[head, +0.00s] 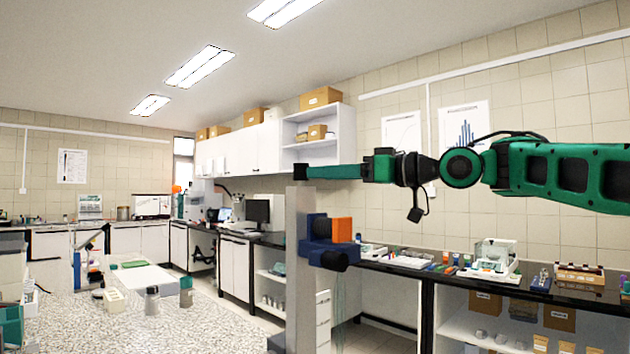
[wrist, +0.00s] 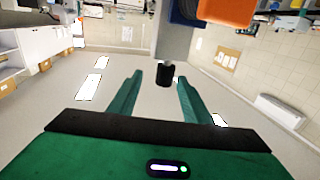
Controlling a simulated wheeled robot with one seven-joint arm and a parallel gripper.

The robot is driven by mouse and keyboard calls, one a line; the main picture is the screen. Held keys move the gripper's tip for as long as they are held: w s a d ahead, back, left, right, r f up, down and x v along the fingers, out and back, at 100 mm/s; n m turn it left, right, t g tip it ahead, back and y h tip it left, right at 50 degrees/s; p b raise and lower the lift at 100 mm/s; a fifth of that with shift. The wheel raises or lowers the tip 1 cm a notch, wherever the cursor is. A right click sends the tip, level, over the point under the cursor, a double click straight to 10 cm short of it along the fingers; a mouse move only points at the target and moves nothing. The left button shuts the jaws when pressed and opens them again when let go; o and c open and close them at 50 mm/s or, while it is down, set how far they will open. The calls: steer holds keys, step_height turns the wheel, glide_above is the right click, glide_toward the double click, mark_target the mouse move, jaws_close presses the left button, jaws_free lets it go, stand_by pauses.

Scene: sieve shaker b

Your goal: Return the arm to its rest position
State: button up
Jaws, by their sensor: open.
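My arm stretches across the right half of the head view, raised level above the dark side bench. Its outer end, with my gripper (head: 312,172), points left. The finger gap is hard to see from that side. In the wrist view my gripper (wrist: 158,88) shows two green fingers standing well apart, with nothing held between them. The wrist view looks upside down, with ceiling lights low in the picture. No object touches the fingers in either view.
The dark bench (head: 455,277) along the right wall carries a white balance (head: 495,258) and small items, all below my arm. A speckled worktop (head: 110,320) with jars stands at the left. A white shelf unit (head: 338,125) hangs on the wall behind.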

steer(key=shift+s+d, duration=0.1)
steer(key=shift+d, duration=0.15)
stand_by(0.3)
steer(key=w+d+f+m+t+h, duration=0.3)
steer(key=d+f+m+h, duration=0.35)
steer(key=d+f, duration=0.7)
steer(key=s+d+f+m+g+h, duration=0.1)
steer(key=s+d+f+m+h, duration=0.2)
steer(key=d+f, duration=0.4)
steer(key=s+d+f+m+g+h, duration=0.1)
steer(key=s+d+f+g+h, duration=0.1)
steer(key=s+d+f+h, duration=0.35)
steer(key=s+d+f+m+g, duration=0.4)
steer(key=s+d+f, duration=0.7)
steer(key=s+f, duration=0.3)
steer(key=s+d+f+m+g, duration=0.1)
steer(key=s+f, duration=0.3)
steer(key=s, duration=0.5)
steer(key=s+d+f+m+g, duration=0.2)
steer(key=s+f, duration=0.3)
steer(key=s, duration=0.5)
steer(key=shift+f+m+g+h, duration=0.15)
steer(key=shift+m+g+h, duration=0.25)
steer(key=shift+m+g, duration=0.3)
